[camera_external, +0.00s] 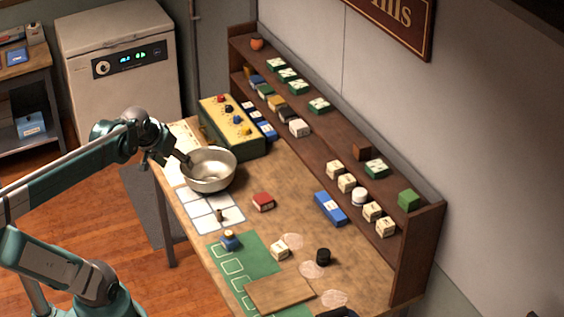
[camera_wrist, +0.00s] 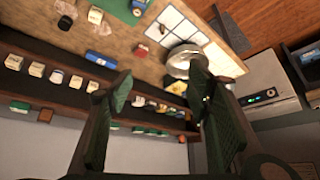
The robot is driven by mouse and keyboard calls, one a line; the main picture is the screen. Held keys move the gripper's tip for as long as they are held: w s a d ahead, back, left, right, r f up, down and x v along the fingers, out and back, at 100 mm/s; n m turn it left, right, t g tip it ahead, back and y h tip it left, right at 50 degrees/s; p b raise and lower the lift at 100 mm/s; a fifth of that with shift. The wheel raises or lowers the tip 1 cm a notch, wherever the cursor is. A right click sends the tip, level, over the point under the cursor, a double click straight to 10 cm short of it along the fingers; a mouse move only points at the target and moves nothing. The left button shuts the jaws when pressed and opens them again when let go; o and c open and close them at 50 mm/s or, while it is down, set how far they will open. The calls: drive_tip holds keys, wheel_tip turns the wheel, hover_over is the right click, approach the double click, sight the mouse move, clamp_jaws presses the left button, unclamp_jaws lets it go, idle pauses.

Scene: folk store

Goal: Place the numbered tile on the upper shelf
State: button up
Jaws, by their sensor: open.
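A cream block with dark marks (camera_external: 279,250) sits on the table by the green mat. It may be the numbered tile, but its marks are too small to read. A similar pale block shows in the wrist view (camera_wrist: 95,15). The upper shelf (camera_external: 338,128) runs along the wall and holds several green-and-white tiles (camera_external: 319,105), with a bare stretch in its middle. My gripper (camera_external: 182,158) is above the table's far left, by the rim of the metal bowl (camera_external: 209,170). Its fingers are apart and empty in the wrist view (camera_wrist: 160,85).
The lower shelf holds several cream blocks (camera_external: 346,183) and a white jar (camera_external: 359,197). On the table are a blue box (camera_external: 330,208), a red box (camera_external: 263,202), a black jar (camera_external: 323,257), a wooden board (camera_external: 280,293) and a yellow-topped panel (camera_external: 232,125).

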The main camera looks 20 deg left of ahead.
drive_tip(key=s+a+f+n, duration=0.1)
drive_tip(key=s+a+f, duration=0.4)
drive_tip(key=shift+s+y, duration=0.4)
